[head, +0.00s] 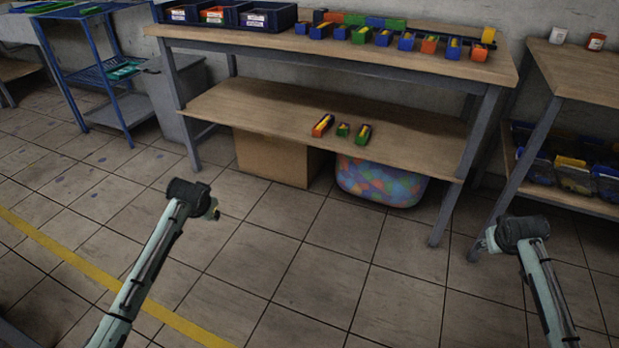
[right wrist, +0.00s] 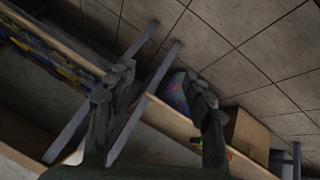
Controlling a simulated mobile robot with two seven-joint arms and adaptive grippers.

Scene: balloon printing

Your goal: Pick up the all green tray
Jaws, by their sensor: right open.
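Three small trays rest on the lower shelf (head: 260,105) of the middle table in the head view. The middle one (head: 343,129) is small and mostly green. The right one (head: 363,133) looks green with some red and yellow. The left one (head: 322,125) is orange-red with yellow. At this size I cannot tell which is all green. My left gripper (head: 213,207) is over the floor at left, small and apart from the table; its jaws are unclear. My right gripper (head: 488,243) is by the right table legs. In the right wrist view its fingers (right wrist: 160,82) are apart and empty.
Several colored bins (head: 385,37) line the tabletop (head: 290,40). A cardboard box (head: 270,158) and a tub of colored balls (head: 380,182) stand under the shelf. A right-hand table (head: 580,70) has bins below. The floor in front is clear.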

